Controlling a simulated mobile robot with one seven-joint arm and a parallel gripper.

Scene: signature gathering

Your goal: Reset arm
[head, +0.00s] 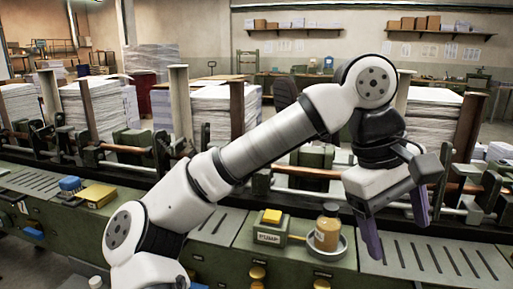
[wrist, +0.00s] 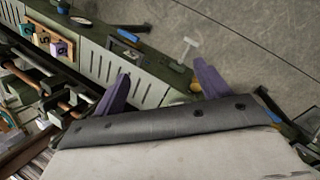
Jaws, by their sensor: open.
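My white and grey arm crosses the middle of the head view. My gripper (head: 397,228) hangs at its end, over the right part of the green machine (head: 215,256). Its two purple fingers are spread apart with nothing between them. In the wrist view my gripper (wrist: 158,88) also shows open and empty, with the slotted green counter below and beyond the fingers. The fingers appear clear of the jar and the button box; the exact height over the counter is hard to tell.
A jar (head: 327,232) of amber content stands in a round dish (head: 316,249) left of my gripper. A box with a yellow button (head: 272,217) is beside it. Paper stacks (head: 200,112) and rails (head: 300,170) stand behind.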

